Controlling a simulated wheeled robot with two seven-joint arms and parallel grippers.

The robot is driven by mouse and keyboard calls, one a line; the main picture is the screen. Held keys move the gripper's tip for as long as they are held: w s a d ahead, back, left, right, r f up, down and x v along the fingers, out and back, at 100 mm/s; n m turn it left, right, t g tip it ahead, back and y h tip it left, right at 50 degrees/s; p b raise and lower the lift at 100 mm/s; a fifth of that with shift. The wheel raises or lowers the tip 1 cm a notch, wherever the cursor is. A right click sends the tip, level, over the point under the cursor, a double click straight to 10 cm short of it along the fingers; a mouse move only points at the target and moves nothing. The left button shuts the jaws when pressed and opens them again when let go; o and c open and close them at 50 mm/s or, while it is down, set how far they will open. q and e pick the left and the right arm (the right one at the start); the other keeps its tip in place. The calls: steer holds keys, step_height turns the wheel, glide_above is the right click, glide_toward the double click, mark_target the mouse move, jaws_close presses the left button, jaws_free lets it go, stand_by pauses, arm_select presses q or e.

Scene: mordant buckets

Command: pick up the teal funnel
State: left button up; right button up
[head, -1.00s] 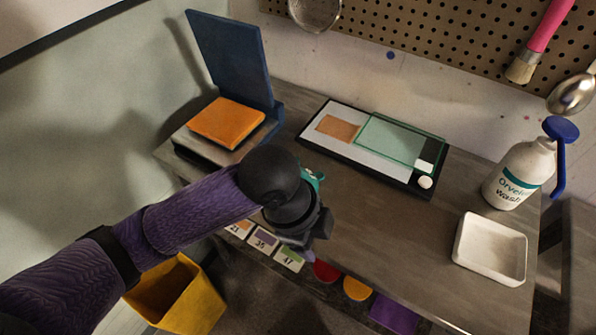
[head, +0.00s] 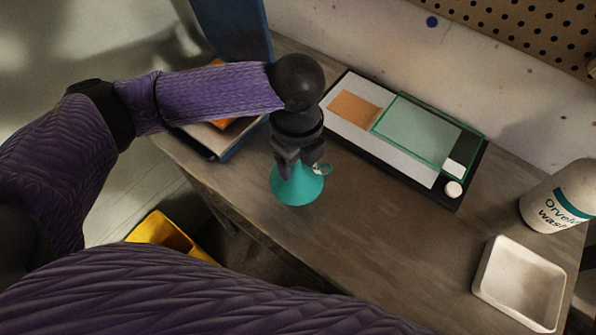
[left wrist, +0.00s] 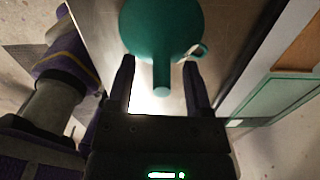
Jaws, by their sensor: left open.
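The teal funnel (head: 297,190) stands mouth down on the wooden bench, near its front edge. A small loop handle is on its side. My left gripper (head: 299,162) is over the funnel's top from behind and above, and it hides the spout in the head view. In the left wrist view the funnel (left wrist: 163,25) shows its cone at the top, with the spout reaching down between the two open fingers (left wrist: 160,78). There is a gap on each side of the spout. My right gripper is not in view.
A black-framed board (head: 377,110) with a green-edged panel lies right of the funnel. A white tray (head: 520,287) and a wash bottle (head: 560,200) are at the right. A yellow bin (head: 163,232) is below the bench. The bench between funnel and tray is clear.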

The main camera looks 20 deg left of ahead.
arm_select(q)
steer(key=shift+f, duration=0.7)
steer(key=shift+r, duration=0.1)
steer(key=shift+c, duration=0.2)
jaws_close()
steer(key=shift+r, duration=0.1)
step_height(320, 180, up, 9)
steer(key=p, duration=0.3)
steer(key=shift+w+r+p, duration=0.1)
steer(key=shift+r+p, duration=0.05)
steer(key=shift+p, duration=0.15)
steer(key=shift+r, duration=0.3)
